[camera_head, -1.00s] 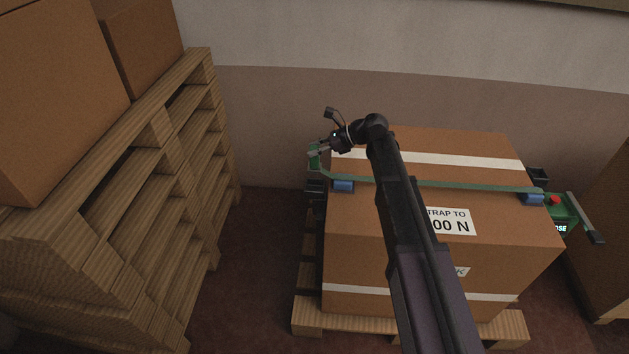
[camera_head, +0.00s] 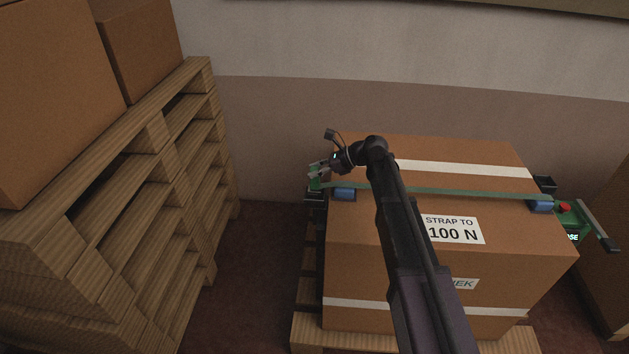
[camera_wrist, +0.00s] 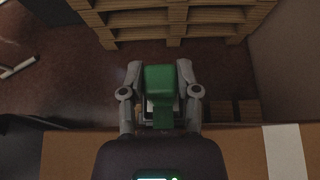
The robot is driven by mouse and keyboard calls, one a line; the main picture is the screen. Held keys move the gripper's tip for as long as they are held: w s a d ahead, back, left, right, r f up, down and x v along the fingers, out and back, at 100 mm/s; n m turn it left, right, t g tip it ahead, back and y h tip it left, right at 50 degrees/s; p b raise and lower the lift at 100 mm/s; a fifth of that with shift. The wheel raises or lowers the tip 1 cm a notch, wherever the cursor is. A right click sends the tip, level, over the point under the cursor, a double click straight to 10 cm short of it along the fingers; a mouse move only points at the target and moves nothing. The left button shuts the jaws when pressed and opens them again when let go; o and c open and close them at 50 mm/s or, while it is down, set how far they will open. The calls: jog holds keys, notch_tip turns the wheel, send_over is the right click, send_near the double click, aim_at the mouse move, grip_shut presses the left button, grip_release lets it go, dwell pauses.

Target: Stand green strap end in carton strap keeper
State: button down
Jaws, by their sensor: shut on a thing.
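My gripper (camera_head: 318,172) is at the upper left edge of the big strapped carton (camera_head: 370,260). It is shut on the green strap end (camera_wrist: 160,79), which sits between both fingers in the wrist view. In the head view the strap end (camera_head: 315,184) hangs just above or in a dark holder (camera_head: 314,197) on the carton's left side, which looks like the strap keeper. I cannot tell whether the end is inside it. The green strap (camera_head: 460,192) runs from there across the carton top.
Blue corner pieces (camera_head: 344,194) sit under the strap at both top edges. A green tensioner (camera_head: 572,218) with a red button and lever is at the right. A dark bin (camera_head: 545,184) is behind it. Stacked pallets (camera_head: 150,170) stand left, with a floor gap between.

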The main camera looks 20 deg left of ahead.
aim_at(315, 179)
jog(key=shift+f, duration=0.1)
jog(key=shift+f+b, duration=1.8)
jog(key=shift+b, duration=0.15)
jog(key=shift+f, duration=0.15)
jog(key=shift+c, duration=1.6)
grip_release()
